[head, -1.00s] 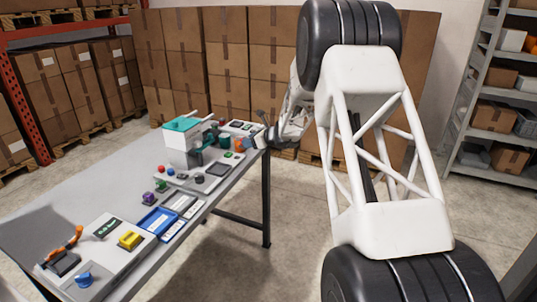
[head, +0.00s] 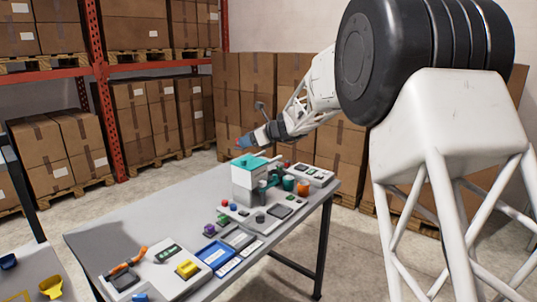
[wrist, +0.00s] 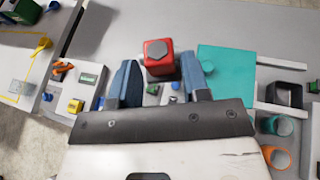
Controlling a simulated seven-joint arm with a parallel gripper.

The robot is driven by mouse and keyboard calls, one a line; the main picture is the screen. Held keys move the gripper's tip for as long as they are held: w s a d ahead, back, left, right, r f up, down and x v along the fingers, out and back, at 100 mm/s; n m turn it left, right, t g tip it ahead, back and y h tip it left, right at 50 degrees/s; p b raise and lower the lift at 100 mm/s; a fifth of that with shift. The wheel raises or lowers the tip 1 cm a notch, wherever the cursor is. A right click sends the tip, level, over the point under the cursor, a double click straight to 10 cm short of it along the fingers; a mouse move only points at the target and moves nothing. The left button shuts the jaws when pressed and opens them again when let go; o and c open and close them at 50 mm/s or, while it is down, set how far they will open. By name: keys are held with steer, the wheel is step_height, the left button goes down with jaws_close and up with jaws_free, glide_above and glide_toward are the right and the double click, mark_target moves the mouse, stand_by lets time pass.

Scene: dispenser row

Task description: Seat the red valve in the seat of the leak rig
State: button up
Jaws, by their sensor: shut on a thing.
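The red valve (wrist: 158,57), a red block with a dark hexagonal face, sits between the blue fingertips of my gripper (wrist: 159,70) in the wrist view. My gripper is shut on it. In the head view my gripper (head: 245,142) is in the air above the teal-topped white machine (head: 246,182) on the grey table. In the wrist view the teal top (wrist: 222,75) lies just right of the fingers. I cannot tell for sure which unit is the leak rig, and its seat is not clearly visible.
The grey table (head: 135,225) carries a blue tray (head: 215,254), a yellow block (head: 187,268), an orange lever (head: 130,259), a teal cylinder (head: 288,182) and an orange cylinder (head: 303,188). Another bench with yellow parts (head: 50,287) stands at lower left. The table's far left is clear.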

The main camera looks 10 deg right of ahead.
steer(key=s+a+r, duration=0.3)
steer(key=s+a, duration=0.1)
steer(key=a, duration=0.3)
steer(key=s+a+r+n+g, duration=0.1)
steer(key=s+a+r, duration=0.25)
steer(key=a, duration=0.35)
steer(key=s+a+r, duration=0.3)
steer(key=s+a, duration=0.1)
steer(key=a, duration=0.3)
steer(key=shift+s+a+f+m+t+h, duration=0.35)
steer(key=shift+s+a+f+m+t, duration=0.4)
steer(key=shift+s+a+f, duration=2.7)
steer(key=shift+s+a+f+m+t+h, duration=0.55)
steer(key=shift+s+a+f, duration=1.05)
steer(key=shift+s+f, duration=3.65)
steer(key=shift+s+a+f+m+t+h, duration=0.2)
steer(key=shift+s+a+f+m+t, duration=0.7)
steer(key=shift+s+a+f, duration=3.25)
steer(key=w+d+f, duration=0.2)
steer(key=d+f, duration=0.1)
steer(key=shift+d, duration=0.15)
steer(key=shift+f, duration=2.55)
